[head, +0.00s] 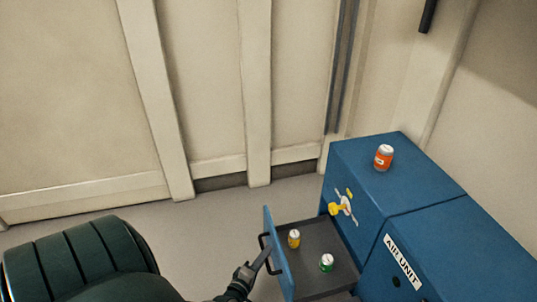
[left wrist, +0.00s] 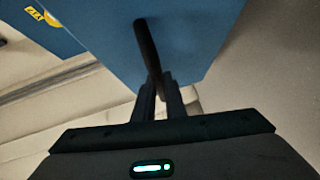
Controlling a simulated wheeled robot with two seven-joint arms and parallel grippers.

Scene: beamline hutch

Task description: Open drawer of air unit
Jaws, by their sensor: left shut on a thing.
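The blue air unit (head: 350,160) stands at the right, with a white "AIR UNIT" label (head: 402,262) on its front. Its drawer (head: 325,238) is pulled out, with a dark inside and a blue front panel (head: 277,255). A yellow can (head: 294,239) and a green can (head: 327,262) stand in the drawer. My left gripper (head: 259,262) is at the drawer front, shut on the black drawer handle (head: 264,240). In the left wrist view, the handle (left wrist: 147,45) runs down between the fingers (left wrist: 158,95). My right gripper is in neither view.
An orange can (head: 383,157) stands on top of the unit. A yellow-and-silver valve-like fitting (head: 342,207) sticks out of the front above the drawer. Grey floor (head: 225,225) is clear to the left of the drawer, up to the beige panelled wall (head: 210,80).

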